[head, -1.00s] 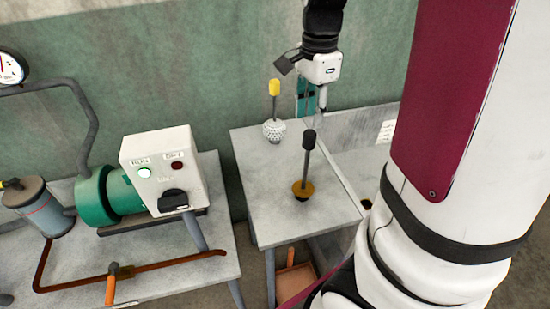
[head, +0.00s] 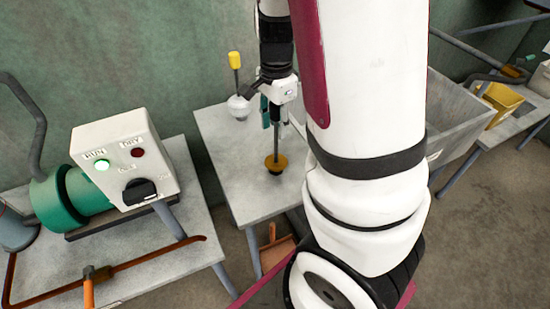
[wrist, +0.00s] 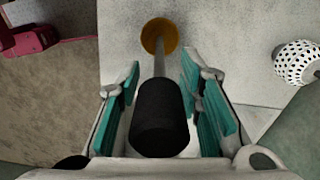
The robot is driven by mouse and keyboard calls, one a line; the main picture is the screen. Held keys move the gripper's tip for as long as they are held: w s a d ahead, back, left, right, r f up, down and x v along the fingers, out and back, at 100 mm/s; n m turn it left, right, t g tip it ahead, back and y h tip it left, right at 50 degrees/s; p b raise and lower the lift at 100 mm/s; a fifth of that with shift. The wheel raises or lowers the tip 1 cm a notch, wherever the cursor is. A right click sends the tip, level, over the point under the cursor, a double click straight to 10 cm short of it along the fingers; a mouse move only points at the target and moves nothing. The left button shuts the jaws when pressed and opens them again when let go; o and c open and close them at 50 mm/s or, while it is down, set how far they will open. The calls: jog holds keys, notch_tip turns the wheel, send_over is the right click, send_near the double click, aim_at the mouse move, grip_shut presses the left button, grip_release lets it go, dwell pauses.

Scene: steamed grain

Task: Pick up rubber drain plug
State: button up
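The rubber drain plug has an orange-brown round base (head: 276,163) with a dark tip, a thin grey rod and a black grip. It stands upright on a grey table (head: 238,185). In the wrist view the black grip (wrist: 160,115) lies between my two teal-padded fingers (wrist: 166,100), with a gap on each side. The fingers are open. The orange-brown base also shows beyond them in the wrist view (wrist: 160,35).
A white perforated ball (head: 239,107) with a yellow-topped rod stands farther back on the same table. It is at the right in the wrist view (wrist: 296,62). A switch box (head: 122,160) and green motor stand left. A grey trough (head: 450,105) is right, behind my arm.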

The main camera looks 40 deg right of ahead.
grip_shut()
jog(key=shift+r, duration=0.1)
dwell(0.4)
